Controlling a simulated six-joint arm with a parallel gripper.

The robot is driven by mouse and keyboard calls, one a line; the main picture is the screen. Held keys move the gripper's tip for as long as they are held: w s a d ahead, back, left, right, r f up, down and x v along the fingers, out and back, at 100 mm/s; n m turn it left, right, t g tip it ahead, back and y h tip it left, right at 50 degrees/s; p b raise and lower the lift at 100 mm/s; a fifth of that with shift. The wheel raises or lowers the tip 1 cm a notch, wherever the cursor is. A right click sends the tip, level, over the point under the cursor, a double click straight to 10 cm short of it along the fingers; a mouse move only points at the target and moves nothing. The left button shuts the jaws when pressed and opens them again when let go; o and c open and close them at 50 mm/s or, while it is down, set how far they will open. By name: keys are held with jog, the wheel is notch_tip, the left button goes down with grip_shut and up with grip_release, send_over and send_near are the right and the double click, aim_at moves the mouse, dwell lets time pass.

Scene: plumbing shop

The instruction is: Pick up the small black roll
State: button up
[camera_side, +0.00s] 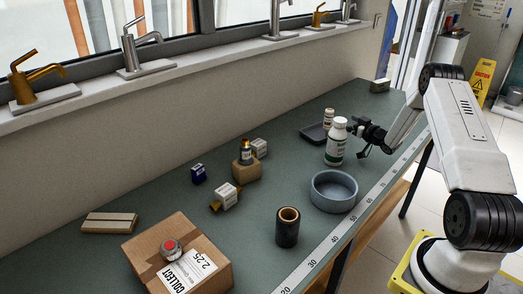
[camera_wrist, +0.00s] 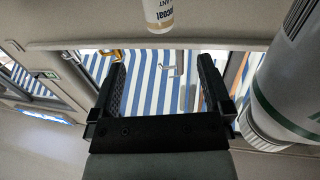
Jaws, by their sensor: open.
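The small black roll (camera_side: 288,227) stands upright on the green bench top in the side view, with a tan core showing at its top. It is near the bench's front edge, left of the blue-grey round bowl. It does not show in the wrist view. My gripper (camera_side: 358,136) is beyond the bowl, above the bench and close to the right side of the large white bottle (camera_side: 336,142), well away from the roll. In the wrist view my gripper (camera_wrist: 161,65) has its two fingers spread with nothing between them.
The round bowl (camera_side: 334,191) lies between my gripper and the roll. The white bottle shows large at right in the wrist view (camera_wrist: 285,85). A cardboard box (camera_side: 150,250) with a red-topped item, small boxes and a dark tray (camera_side: 313,133) are on the bench. Clear bench surrounds the roll.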

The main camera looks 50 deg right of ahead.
notch_tip(320, 180, up, 14)
jog(key=w+a+n+g+y, duration=0.25)
jog(key=a+y, duration=0.25)
jog(key=a, duration=0.9)
jog(key=w+a+n+g+y, duration=0.15)
jog(key=a+g+y, duration=0.25)
jog(key=a, duration=0.9)
jog(key=n+g+h, duration=0.3)
jog(key=n+g, duration=0.2)
jog(key=g, duration=0.2)
send_over(297, 215)
jog(key=shift+g, duration=0.25)
jog(key=shift+s+f, duration=0.1)
jog(key=shift+f, duration=5.65)
jog(key=shift+f, duration=0.15)
jog(key=shift+x, duration=1.1)
